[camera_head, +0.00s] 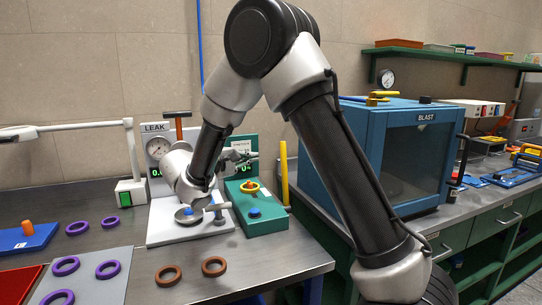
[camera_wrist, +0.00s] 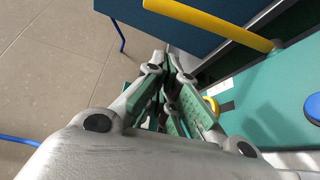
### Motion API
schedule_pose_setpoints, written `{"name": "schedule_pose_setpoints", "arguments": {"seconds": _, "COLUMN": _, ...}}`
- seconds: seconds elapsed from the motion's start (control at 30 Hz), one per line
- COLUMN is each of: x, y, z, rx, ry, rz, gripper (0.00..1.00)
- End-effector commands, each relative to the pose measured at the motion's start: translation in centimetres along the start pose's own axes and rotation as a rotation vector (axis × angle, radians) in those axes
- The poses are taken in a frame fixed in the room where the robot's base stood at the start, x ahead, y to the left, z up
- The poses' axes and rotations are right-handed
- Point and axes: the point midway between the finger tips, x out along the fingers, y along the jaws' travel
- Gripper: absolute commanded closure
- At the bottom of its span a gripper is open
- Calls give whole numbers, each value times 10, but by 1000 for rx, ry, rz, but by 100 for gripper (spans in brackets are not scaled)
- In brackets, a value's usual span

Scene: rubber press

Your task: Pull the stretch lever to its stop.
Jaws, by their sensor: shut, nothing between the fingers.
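The stretch lever is a yellow bar (camera_head: 284,172) standing nearly upright at the right side of the green tester (camera_head: 266,222). In the wrist view the yellow lever (camera_wrist: 215,24) crosses the top right, ahead of and to the right of my fingertips. My gripper (camera_head: 256,156) is above the green tester, left of the lever and apart from it. In the wrist view my gripper (camera_wrist: 168,62) has its green-padded fingers together with nothing between them. My wrist hides part of the testers.
The white leak tester (camera_head: 159,225) stands left of the green tester. The blue blast cabinet (camera_head: 412,155) stands to the right, beyond the lever. Purple rings (camera_head: 66,266) and brown rings (camera_head: 214,266) lie on the left bench and its mat. The bench's front edge is close.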

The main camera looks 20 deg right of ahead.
Motion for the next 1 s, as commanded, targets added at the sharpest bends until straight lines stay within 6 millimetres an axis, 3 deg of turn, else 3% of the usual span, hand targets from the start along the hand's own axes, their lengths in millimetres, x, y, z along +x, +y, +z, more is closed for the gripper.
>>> {"name": "schedule_pose_setpoints", "arguments": {"seconds": 0.13, "x": -6, "y": -3, "z": -11, "rx": 0, "ry": 23, "rz": 27, "gripper": 100}}
{"name": "schedule_pose_setpoints", "arguments": {"seconds": 0.53, "x": 1, "y": -2, "z": -10, "rx": 0, "ry": 21, "rz": 25, "gripper": 100}}
{"name": "schedule_pose_setpoints", "arguments": {"seconds": 0.67, "x": 19, "y": -2, "z": -10, "rx": -1, "ry": 18, "rz": 25, "gripper": 100}}
{"name": "schedule_pose_setpoints", "arguments": {"seconds": 1.0, "x": 92, "y": -1, "z": -11, "rx": -1, "ry": 18, "rz": 24, "gripper": 100}}
